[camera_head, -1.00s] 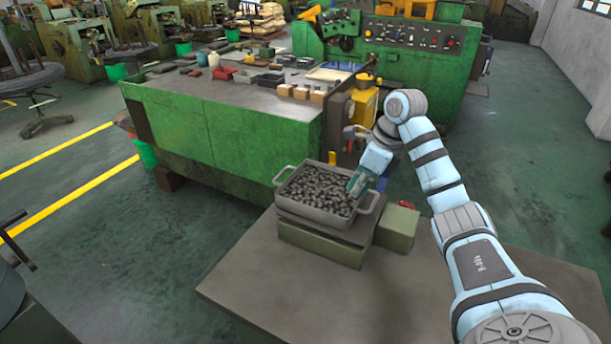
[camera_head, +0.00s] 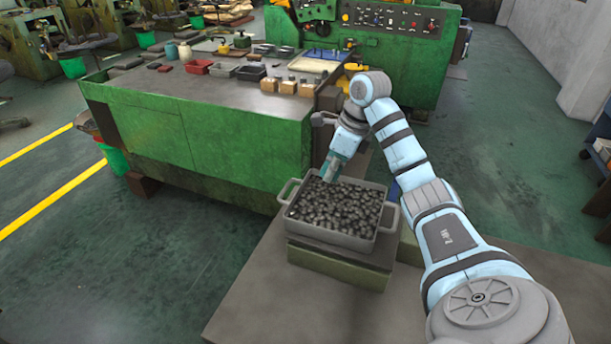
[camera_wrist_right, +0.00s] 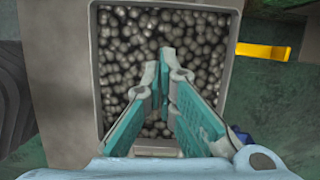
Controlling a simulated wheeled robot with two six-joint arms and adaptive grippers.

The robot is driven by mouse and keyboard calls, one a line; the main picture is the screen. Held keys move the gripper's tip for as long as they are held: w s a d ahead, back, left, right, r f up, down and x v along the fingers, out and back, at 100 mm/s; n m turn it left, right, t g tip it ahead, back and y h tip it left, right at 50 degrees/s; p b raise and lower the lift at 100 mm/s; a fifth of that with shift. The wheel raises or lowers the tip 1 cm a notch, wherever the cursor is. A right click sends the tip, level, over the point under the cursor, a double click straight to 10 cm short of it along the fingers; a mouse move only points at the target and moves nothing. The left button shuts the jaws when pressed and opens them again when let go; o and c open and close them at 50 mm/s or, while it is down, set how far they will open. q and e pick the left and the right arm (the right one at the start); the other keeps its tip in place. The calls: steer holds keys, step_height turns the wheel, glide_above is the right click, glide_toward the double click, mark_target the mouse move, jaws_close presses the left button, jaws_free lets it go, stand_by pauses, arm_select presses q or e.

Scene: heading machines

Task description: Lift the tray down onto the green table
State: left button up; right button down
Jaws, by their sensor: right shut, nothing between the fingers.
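The grey tray (camera_head: 336,234) is filled with dark rounded metal pieces and has a handle at each end. It stands level on a low stand (camera_head: 335,265) in front of the green table (camera_head: 215,91). The table has a grey top and green sides. My right gripper (camera_head: 328,177) is at the tray's far edge, pointing down toward the pieces. In the right wrist view, its teal fingers (camera_wrist_right: 165,58) meet at the tips over the pieces, with nothing between them; touch cannot be told. The tray's rim (camera_wrist_right: 235,70) shows beside them. My left gripper is out of view.
The table top holds small bins, such as a red one (camera_head: 198,67), bottles, several wooden blocks (camera_head: 288,87) and a pale shallow tray (camera_head: 314,65). A green machine (camera_head: 395,60) stands behind. Bare table top (camera_head: 165,85) shows at the near left.

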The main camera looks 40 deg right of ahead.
mark_target(303, 207)
steer(key=f, duration=0.2)
steer(key=f+b, duration=0.1)
steer(key=a+f, duration=0.1)
steer(key=f, duration=0.1)
steer(key=shift+s+f, duration=0.35)
steer(key=shift+s, duration=0.05)
steer(key=w+f, duration=0.2)
steer(key=f, duration=0.1)
steer(key=shift+w+a, duration=0.1)
steer(key=shift+a, duration=0.25)
steer(key=shift+w+a, duration=0.3)
steer(key=shift+w, duration=0.25)
steer(key=shift+w+a, duration=0.25)
steer(key=shift+w, duration=0.3)
steer(key=shift+w+a, duration=0.2)
steer(key=shift+w, duration=0.05)
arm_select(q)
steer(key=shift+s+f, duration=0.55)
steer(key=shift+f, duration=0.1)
arm_select(e)
steer(key=shift+a+r, duration=0.1)
